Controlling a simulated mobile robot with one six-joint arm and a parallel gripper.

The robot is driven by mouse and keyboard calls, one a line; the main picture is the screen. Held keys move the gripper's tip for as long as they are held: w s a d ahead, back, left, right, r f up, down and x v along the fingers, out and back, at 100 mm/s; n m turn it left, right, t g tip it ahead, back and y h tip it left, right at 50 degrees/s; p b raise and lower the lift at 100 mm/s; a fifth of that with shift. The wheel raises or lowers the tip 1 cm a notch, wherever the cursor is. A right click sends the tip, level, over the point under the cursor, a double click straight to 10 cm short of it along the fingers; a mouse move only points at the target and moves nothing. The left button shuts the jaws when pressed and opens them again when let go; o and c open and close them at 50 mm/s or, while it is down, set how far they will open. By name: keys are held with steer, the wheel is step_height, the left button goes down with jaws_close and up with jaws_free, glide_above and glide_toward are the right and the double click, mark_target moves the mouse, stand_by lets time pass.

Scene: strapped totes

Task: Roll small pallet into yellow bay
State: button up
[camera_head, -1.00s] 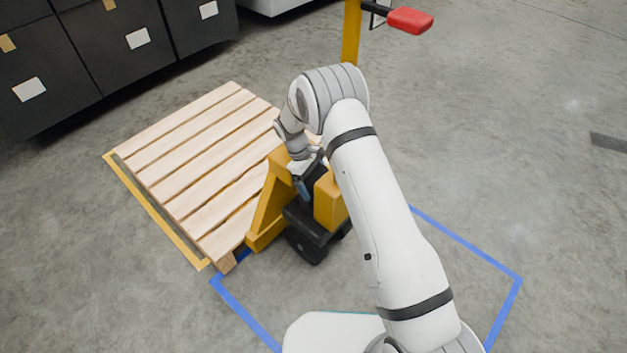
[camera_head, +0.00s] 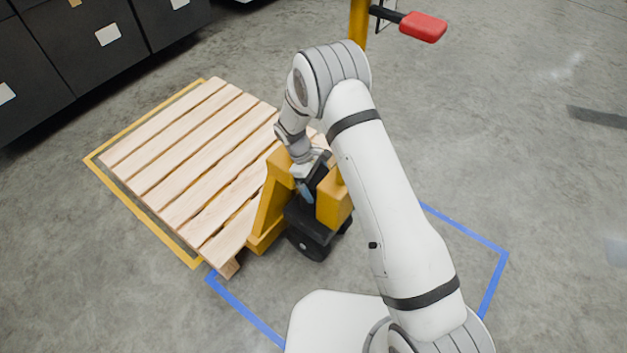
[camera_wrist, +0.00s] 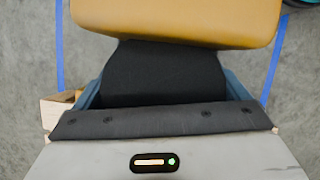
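The light wooden pallet (camera_head: 190,165) lies in the head view on a yellow pallet jack (camera_head: 262,218) with black wheels. It is mostly inside the yellow floor outline (camera_head: 140,218); a strip of floor shows between the pallet and the outline's upper-left line. The pallet's near corner sticks out past the yellow outline, beside the blue outline's corner. My gripper (camera_head: 312,183) points down at the jack's dark middle, beside a yellow block (camera_head: 334,200). The wrist view shows dark parts with blue sides below a yellow block (camera_wrist: 175,20). Its fingertips and any grip are hidden.
A blue floor outline (camera_head: 245,322) lies under and around my base. Black totes (camera_head: 100,50) with pale labels stand at the upper left. A yellow post (camera_head: 358,22) and a red-ended bar (camera_head: 422,27) rise behind my arm. The floor at right is open.

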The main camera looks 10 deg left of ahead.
steer(key=shift+o, duration=0.7)
steer(key=shift+r, duration=0.1)
steer(key=p+v, duration=0.2)
steer(key=v, duration=0.5)
steer(key=shift+a+r, duration=0.2)
steer(key=shift+r, duration=0.05)
